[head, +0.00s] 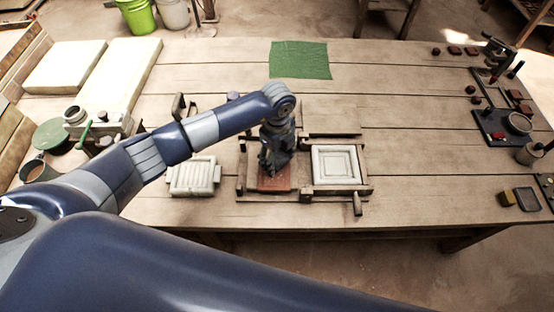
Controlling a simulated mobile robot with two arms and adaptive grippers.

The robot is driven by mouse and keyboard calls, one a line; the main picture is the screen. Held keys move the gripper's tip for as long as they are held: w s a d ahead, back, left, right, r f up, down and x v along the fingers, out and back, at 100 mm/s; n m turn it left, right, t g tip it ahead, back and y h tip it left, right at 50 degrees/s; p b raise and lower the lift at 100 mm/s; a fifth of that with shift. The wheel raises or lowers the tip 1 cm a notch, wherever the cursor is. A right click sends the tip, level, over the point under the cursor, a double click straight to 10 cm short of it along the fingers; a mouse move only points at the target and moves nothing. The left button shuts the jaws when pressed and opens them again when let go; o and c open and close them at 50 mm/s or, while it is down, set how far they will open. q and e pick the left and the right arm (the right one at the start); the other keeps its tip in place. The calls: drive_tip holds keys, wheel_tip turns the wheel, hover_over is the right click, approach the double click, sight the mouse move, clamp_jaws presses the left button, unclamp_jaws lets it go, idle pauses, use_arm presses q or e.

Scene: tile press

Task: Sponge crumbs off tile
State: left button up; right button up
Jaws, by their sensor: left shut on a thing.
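My left gripper (268,168) reaches down over the open wooden press near the table's front. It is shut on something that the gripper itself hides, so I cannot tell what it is. A reddish-brown tile (274,184) lies flat in the left part of the press, right under the gripper, which covers its far part. Any crumbs on it are too small to make out. The press's white panel (335,165) with nested square ridges lies face up on the right. A small yellowish block (506,198) sits at the table's right; I cannot tell whether it is a sponge. My right gripper is out of view.
A white ribbed mould (194,177) lies left of the press. The press's handle (357,204) sticks out in front. A green cloth (299,60) lies at the back. Dark tools and a black plate (493,126) stand at right. The table between press and tools is clear.

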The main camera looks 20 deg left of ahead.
use_arm(q)
drive_tip(key=shift+w+a+b, duration=0.35)
drive_tip(key=shift+w, duration=0.3)
drive_tip(key=shift+s+a+r+p, duration=0.15)
drive_tip(key=shift+s+p, duration=0.15)
drive_tip(key=shift+p, duration=0.15)
drive_tip(key=shift+s+a+f+p, duration=0.15)
drive_tip(key=shift+s+p, duration=0.1)
drive_tip(key=shift+s, duration=0.15)
drive_tip(key=shift+s+a+f+p, duration=0.1)
drive_tip(key=shift+s+p, duration=0.15)
drive_tip(key=shift+s, duration=0.15)
drive_tip(key=shift+r, duration=0.15)
wheel_tip(320, 180, up, 8)
drive_tip(key=p, duration=0.6)
drive_tip(key=shift+p, duration=0.3)
drive_tip(key=shift+w, duration=0.1)
